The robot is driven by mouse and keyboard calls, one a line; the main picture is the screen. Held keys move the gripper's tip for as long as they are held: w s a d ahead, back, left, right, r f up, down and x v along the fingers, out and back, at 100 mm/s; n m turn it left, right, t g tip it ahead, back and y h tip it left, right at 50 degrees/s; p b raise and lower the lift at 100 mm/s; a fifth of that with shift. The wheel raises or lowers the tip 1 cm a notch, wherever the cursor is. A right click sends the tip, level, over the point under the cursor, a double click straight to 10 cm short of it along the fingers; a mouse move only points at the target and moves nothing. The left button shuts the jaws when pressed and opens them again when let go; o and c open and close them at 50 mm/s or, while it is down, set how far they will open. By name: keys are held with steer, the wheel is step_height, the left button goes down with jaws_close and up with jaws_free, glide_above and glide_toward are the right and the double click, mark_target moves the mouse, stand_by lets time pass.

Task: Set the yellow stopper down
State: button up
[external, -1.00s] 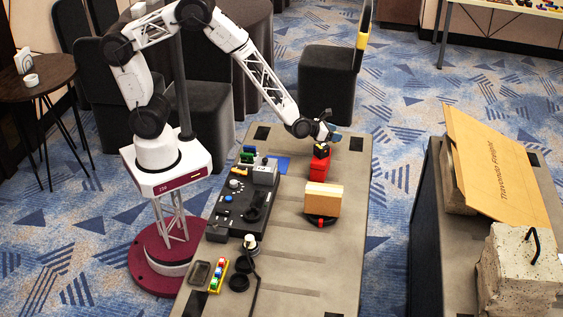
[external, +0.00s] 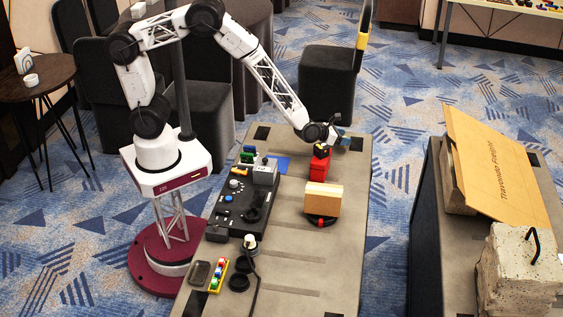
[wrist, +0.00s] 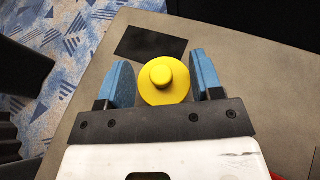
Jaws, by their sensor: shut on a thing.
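The yellow stopper (wrist: 162,82) is a round disc with a smaller knob on top. In the wrist view it sits between the two blue finger pads of my gripper (wrist: 165,73), which is shut on it. In the external view my gripper (external: 338,138) is low over the far end of the grey table (external: 288,235), just behind and right of a red block. The stopper cannot be made out there. I cannot tell whether its base touches the table.
The red block (external: 319,168) with a black top stands close in front of my gripper. A tan block (external: 323,199) stands nearer. A black control panel (external: 238,203) is on the left. A dark patch (wrist: 150,43) marks the tabletop beyond the stopper.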

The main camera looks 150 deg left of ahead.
steer(key=shift+f, duration=0.85)
steer(key=shift+f, duration=0.1)
steer(key=o, duration=0.9)
steer(key=shift+v, duration=6.05)
steer(key=shift+w, duration=0.1)
